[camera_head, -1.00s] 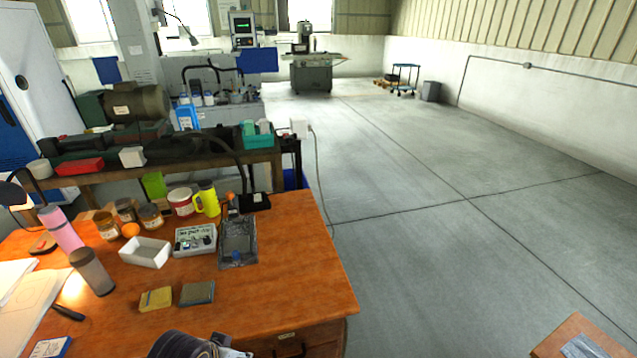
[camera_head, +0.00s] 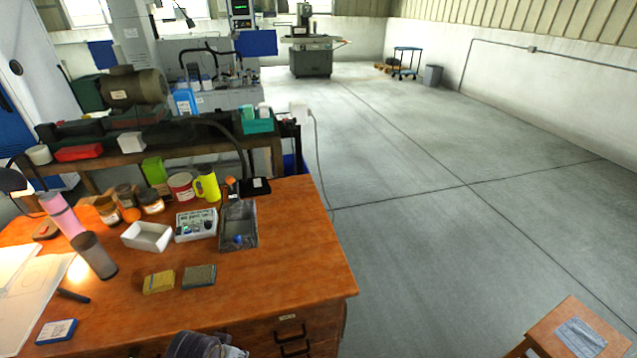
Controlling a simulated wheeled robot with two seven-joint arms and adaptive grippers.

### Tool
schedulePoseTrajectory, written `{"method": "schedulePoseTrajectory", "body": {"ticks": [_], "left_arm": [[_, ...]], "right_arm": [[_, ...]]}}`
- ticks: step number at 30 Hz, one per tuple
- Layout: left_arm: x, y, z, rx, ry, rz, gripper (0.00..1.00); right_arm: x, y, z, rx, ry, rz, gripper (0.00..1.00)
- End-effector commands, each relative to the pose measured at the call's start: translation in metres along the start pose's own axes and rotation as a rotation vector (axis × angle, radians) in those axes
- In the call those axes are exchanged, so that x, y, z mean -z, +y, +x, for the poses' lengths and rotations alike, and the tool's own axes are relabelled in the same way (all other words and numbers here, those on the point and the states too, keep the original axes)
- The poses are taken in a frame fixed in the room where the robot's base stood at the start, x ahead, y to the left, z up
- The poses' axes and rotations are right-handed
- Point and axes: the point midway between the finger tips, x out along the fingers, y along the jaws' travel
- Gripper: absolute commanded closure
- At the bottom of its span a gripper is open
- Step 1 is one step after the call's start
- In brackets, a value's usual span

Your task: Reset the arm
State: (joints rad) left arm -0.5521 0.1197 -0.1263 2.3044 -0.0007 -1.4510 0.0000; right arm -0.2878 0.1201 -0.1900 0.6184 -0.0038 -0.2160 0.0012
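Neither of my grippers shows in the head view, and no part of my arms can be made out. The task names no object. The nearest furniture is an orange-brown wooden desk (camera_head: 290,255) at the lower left, with drawers on its front. On it are a white open box (camera_head: 147,236), a grey tray (camera_head: 238,225), a yellow mug (camera_head: 206,184), a pink bottle (camera_head: 62,214) and a dark-topped tumbler (camera_head: 93,256).
A dark blue, cloth-like item (camera_head: 203,345) is cut off at the bottom edge. A wooden stool (camera_head: 568,335) with a grey cloth stands at the lower right. A workbench (camera_head: 180,155) with a motor is behind the desk. The concrete floor (camera_head: 460,220) on the right is wide and clear.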

Motion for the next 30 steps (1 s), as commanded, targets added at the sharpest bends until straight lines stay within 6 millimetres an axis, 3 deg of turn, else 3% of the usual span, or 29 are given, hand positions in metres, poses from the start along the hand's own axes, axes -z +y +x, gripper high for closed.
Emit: {"method": "schedulePoseTrajectory", "body": {"ticks": [7,14,30], "left_arm": [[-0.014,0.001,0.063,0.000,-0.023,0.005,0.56],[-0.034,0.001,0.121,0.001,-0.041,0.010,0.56],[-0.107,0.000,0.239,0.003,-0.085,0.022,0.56]], "right_arm": [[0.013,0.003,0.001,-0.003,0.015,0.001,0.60],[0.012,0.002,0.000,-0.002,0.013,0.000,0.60],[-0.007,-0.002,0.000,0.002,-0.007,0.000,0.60]]}}
